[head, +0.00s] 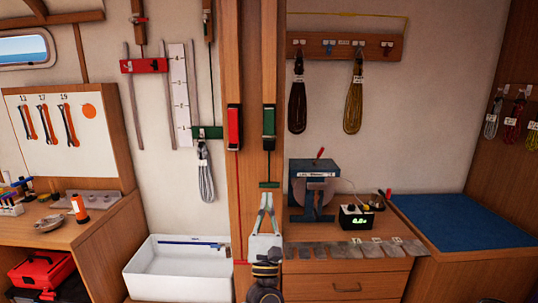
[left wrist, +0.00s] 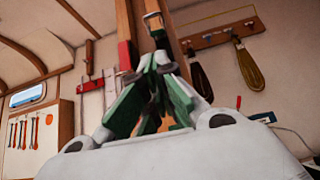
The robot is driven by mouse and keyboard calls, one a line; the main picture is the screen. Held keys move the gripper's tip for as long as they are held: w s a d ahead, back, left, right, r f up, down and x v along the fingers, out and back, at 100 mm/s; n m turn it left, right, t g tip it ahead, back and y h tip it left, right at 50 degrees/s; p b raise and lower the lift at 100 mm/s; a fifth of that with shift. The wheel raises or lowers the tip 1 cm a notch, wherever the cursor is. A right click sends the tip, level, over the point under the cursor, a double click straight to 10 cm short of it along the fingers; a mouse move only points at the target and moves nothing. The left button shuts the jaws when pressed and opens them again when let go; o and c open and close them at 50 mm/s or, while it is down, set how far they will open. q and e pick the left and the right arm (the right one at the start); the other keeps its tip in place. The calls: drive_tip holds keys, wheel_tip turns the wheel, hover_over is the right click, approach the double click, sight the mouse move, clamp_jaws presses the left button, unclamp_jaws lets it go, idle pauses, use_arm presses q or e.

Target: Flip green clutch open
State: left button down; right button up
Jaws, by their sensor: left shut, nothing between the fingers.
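The green clutch (head: 269,121) is a tall dark-green block on the right side of the wooden post in the head view, with a dark line running down below it. I cannot tell how its lever stands. My left gripper (head: 267,196) is upright below the clutch, apart from it, with its fingertips together and nothing between them. My right gripper is not in view.
A red clutch (head: 234,128) sits left of the green one on the post (head: 250,60). A grey coil (head: 205,175) hangs further left, above a white bin (head: 180,275). A blue-grey machine (head: 305,180) and a black box (head: 355,217) stand right of my gripper.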

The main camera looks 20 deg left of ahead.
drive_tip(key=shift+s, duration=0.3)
use_arm(q)
drive_tip(key=w+a+r+p, duration=0.1)
drive_tip(key=w+r+p, duration=0.4)
drive_tip(key=r, duration=0.7)
drive_tip(key=shift+w+r, duration=0.15)
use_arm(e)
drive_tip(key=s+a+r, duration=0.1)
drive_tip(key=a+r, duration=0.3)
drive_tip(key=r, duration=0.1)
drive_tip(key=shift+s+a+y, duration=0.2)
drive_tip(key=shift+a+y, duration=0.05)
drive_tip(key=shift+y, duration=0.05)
use_arm(q)
drive_tip(key=shift+r, duration=0.15)
drive_tip(key=shift+s+r, duration=0.35)
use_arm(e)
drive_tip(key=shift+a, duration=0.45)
